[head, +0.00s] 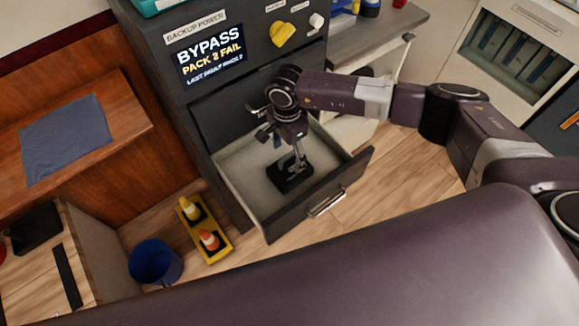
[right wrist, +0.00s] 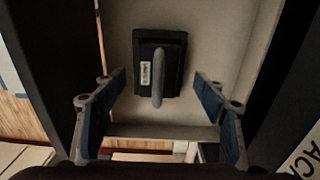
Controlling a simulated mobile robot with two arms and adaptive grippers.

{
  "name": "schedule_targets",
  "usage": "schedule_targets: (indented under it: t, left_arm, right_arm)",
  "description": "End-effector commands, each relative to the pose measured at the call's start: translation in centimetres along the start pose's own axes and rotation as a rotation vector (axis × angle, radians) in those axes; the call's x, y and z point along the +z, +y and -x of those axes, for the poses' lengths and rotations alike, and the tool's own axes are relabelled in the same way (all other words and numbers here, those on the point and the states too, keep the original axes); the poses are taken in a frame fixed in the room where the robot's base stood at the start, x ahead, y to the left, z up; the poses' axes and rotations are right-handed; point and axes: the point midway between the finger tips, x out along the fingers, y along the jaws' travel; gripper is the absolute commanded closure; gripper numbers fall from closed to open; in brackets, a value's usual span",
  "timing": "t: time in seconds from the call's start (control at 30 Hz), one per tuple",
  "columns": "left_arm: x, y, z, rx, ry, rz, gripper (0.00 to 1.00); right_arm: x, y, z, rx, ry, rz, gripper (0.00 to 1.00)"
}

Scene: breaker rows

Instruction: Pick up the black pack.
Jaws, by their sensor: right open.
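The black pack (head: 291,174) lies in the open drawer (head: 243,183) of the dark grey cabinet. In the right wrist view the black pack (right wrist: 172,63) shows a grey handle and a small white label. My right gripper (head: 287,152) points down over the pack inside the drawer. Its blue-padded fingers (right wrist: 167,110) are spread apart in the right wrist view, with nothing between the tips; the pack lies beyond them. How much height separates fingers and pack is hard to tell. My left gripper is in neither view.
The cabinet has a "BYPASS PACK 2 FAIL" screen (head: 211,56) and a yellow knob (head: 283,34). The drawer's side walls and front panel (head: 318,194) surround the pack. A blue bin (head: 156,262) and a yellow tray (head: 217,247) with cones stand on the floor at left.

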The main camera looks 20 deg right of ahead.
Motion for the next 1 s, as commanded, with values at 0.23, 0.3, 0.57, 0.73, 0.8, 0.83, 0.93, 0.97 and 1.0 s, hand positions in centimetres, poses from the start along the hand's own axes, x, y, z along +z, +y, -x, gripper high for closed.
schedule_targets:
  t: [0.23, 0.3, 0.57, 0.73, 0.8, 0.83, 0.93, 0.97, 1.0]
  left_arm:
    - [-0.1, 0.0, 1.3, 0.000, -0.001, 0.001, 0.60]
    - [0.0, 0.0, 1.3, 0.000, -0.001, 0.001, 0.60]
    - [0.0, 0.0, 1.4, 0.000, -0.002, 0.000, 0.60]
    - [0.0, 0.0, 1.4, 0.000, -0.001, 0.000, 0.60]
    - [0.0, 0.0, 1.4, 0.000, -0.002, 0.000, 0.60]
    - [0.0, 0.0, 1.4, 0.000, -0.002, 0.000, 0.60]
    - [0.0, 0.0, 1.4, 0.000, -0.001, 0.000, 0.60]
    - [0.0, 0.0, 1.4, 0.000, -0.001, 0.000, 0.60]
    - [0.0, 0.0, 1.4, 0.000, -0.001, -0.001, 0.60]
  right_arm:
    - [-0.6, 0.4, -3.1, 0.003, -0.003, -0.002, 0.35]
    - [-0.6, 0.3, -4.2, 0.001, -0.002, -0.001, 0.35]
    - [-0.6, 0.2, -5.7, -0.002, -0.004, -0.001, 0.35]
    - [-0.6, 0.2, -5.7, -0.002, -0.004, -0.001, 0.38]
    - [-0.6, 0.2, -5.7, -0.002, -0.004, -0.001, 0.46]
    - [-0.6, 0.2, -5.7, -0.002, -0.004, -0.001, 0.49]
    - [-0.6, 0.2, -5.7, -0.002, -0.004, -0.001, 0.60]
    - [-0.6, 0.2, -5.7, -0.002, -0.004, -0.001, 0.63]
    - [-0.6, 0.2, -5.7, -0.002, -0.004, -0.001, 0.68]
